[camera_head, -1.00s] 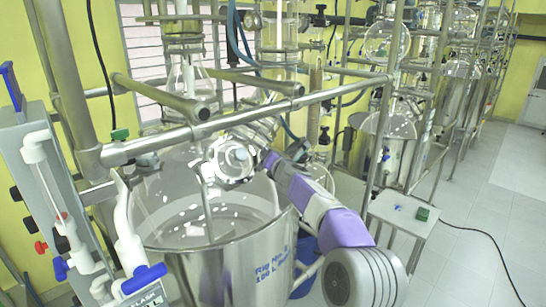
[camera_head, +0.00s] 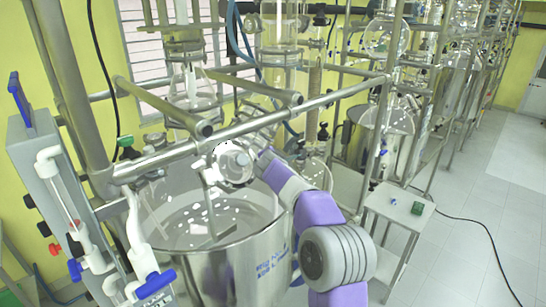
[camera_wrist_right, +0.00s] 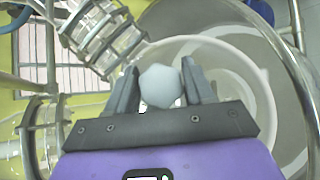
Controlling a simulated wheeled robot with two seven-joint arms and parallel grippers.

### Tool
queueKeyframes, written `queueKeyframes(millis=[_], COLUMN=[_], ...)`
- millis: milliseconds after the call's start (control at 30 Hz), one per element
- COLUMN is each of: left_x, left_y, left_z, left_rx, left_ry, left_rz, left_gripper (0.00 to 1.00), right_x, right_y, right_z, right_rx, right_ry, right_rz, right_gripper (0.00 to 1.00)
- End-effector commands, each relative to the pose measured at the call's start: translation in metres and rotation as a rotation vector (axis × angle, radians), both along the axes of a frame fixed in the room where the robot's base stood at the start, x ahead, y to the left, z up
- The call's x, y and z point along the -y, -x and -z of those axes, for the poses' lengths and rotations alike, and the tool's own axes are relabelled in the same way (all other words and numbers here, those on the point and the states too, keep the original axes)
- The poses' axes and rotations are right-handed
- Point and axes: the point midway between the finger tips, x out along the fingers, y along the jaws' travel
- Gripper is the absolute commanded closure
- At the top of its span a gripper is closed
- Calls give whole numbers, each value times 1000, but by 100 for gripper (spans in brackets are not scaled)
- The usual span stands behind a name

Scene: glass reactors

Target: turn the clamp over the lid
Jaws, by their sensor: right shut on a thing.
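The glass reactor vessel (camera_head: 160,205) sits in a steel jacket (camera_head: 255,270) in the head view. A round, pale fitting (camera_head: 232,163) that looks like the lid and its clamp is at the vessel's top, right of centre. My right gripper (camera_wrist_right: 160,73) reaches it from the right. In the right wrist view its two dark fingers are shut on a light grey, faceted knob (camera_wrist_right: 160,88), one finger on each side. I cannot tell how the knob joins the clamp, since the gripper body hides what lies below. My left gripper is not in view.
A steel frame bar (camera_head: 255,125) crosses just above the vessel, close to my right gripper. A white valve pipe (camera_head: 138,235) stands at the left. A small table (camera_head: 398,208) stands at the right, with open floor (camera_head: 470,250) beyond. Ribbed glass necks (camera_wrist_right: 100,35) are near the wrist.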

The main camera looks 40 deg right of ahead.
Motion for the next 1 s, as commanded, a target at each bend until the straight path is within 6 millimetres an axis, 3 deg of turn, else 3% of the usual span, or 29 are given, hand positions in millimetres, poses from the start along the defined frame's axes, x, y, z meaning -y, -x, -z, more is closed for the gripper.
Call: queueKeyframes(millis=[600, 633, 733, 1000], left_x=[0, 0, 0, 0], left_y=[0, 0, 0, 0], left_z=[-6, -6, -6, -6], left_rx=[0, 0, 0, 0], left_ry=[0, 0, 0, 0], left_rz=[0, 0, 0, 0], left_gripper=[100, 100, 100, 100], right_x=[2, 2, 1, 1], right_y=[1, 1, 1, 0], right_z=[-2, -2, -2, -1], right_rx=[4, 4, 2, 0], right_ry=[-28, -28, -29, -29], right_rz=[28, 28, 27, 25], right_gripper=[78, 43, 28, 26])
